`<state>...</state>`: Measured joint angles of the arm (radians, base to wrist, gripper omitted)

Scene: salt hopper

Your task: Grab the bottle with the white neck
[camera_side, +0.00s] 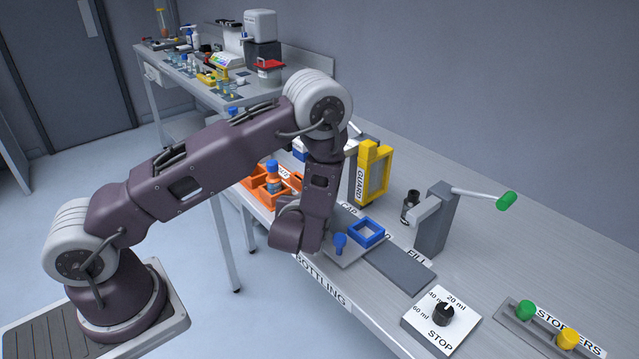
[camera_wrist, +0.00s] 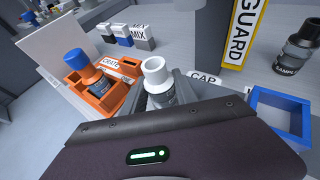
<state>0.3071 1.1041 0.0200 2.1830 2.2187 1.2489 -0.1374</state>
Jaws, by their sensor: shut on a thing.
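The bottle with the white neck (camera_wrist: 155,72) stands up just past my wrist housing in the wrist view. In the side view my arm hides the gripper and this bottle. I cannot tell whether the bottle touches the bench.
An orange crate (camera_wrist: 124,72) holds a blue-capped bottle (camera_wrist: 91,76), left of the held bottle. A yellow guard (camera_side: 373,172) stands behind. A blue square frame (camera_side: 367,233) and a grey lever stand (camera_side: 434,220) are to the right. A dial (camera_side: 442,316) sits in front.

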